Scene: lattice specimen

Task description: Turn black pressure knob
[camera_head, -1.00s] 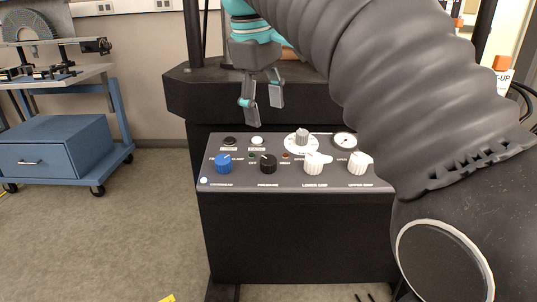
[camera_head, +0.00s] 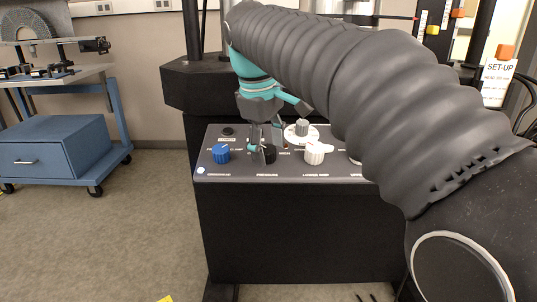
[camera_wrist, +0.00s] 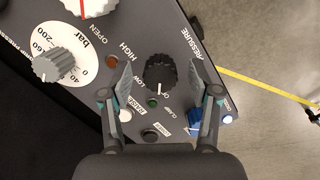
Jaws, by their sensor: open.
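The black pressure knob (camera_wrist: 160,74) sits on the grey control panel (camera_wrist: 189,64), with its white pointer line showing in the wrist view. In the head view the knob (camera_head: 270,154) is partly hidden behind my gripper's fingers. My gripper (camera_wrist: 164,88) is open, with one finger on each side of the knob. Gaps show between the fingers and the knob in the wrist view, so they look apart from it. In the head view my gripper (camera_head: 263,146) points down at the panel.
A blue knob (camera_head: 221,154) is close on the left of the pressure knob. A white knob (camera_head: 315,153) and a grey knob on a dial (camera_head: 302,127) are to the right. A blue cart (camera_head: 62,147) stands at far left. Floor in front is clear.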

